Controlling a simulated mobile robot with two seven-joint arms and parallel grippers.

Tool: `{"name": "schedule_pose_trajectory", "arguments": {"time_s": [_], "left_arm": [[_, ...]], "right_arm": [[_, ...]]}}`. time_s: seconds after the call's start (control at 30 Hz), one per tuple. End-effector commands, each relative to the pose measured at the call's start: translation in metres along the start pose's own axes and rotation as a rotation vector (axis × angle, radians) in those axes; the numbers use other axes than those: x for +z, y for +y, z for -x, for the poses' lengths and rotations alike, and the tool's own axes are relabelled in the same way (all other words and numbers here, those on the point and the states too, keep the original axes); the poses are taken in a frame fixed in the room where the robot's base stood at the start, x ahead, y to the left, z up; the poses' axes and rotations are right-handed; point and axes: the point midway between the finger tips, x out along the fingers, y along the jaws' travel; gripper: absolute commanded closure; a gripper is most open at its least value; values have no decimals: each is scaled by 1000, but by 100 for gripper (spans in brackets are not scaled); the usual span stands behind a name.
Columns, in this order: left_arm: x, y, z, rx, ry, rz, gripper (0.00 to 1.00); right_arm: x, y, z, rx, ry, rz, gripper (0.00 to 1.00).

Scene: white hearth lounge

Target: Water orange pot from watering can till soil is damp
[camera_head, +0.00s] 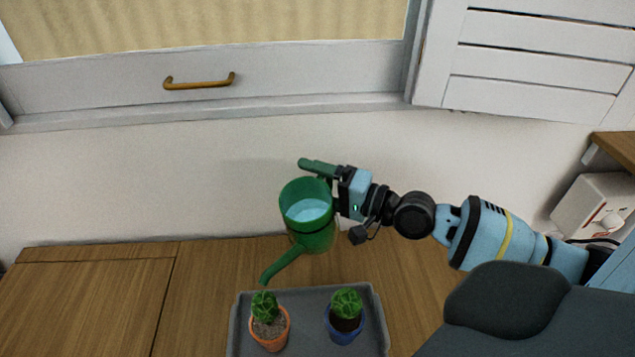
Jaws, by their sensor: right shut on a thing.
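A green watering can (312,236) with pale blue water in it is held up in the air, tilted with its spout pointing down and left. My right gripper (338,190) is shut on its handle at the upper right. The spout tip is just above the cactus in the orange pot (270,336). The orange pot stands on the left of a grey tray, and its soil looks light grey. No stream of water can be made out. My left gripper is not in view.
A blue pot (344,334) with a cactus and dark soil stands on the right of the grey tray (304,295). The tray is on a wooden surface (90,300), bare at left. A white wall and a window frame with a brass handle (200,83) are behind.

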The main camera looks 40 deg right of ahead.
Motion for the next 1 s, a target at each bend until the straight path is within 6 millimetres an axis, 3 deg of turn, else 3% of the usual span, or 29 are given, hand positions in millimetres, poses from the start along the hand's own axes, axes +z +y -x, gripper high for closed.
{"name": "schedule_pose_trajectory", "arguments": {"time_s": [1.0], "left_arm": [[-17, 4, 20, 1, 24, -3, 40]], "right_arm": [[-5, -29, 0, -7, 3, 113, 66]]}}
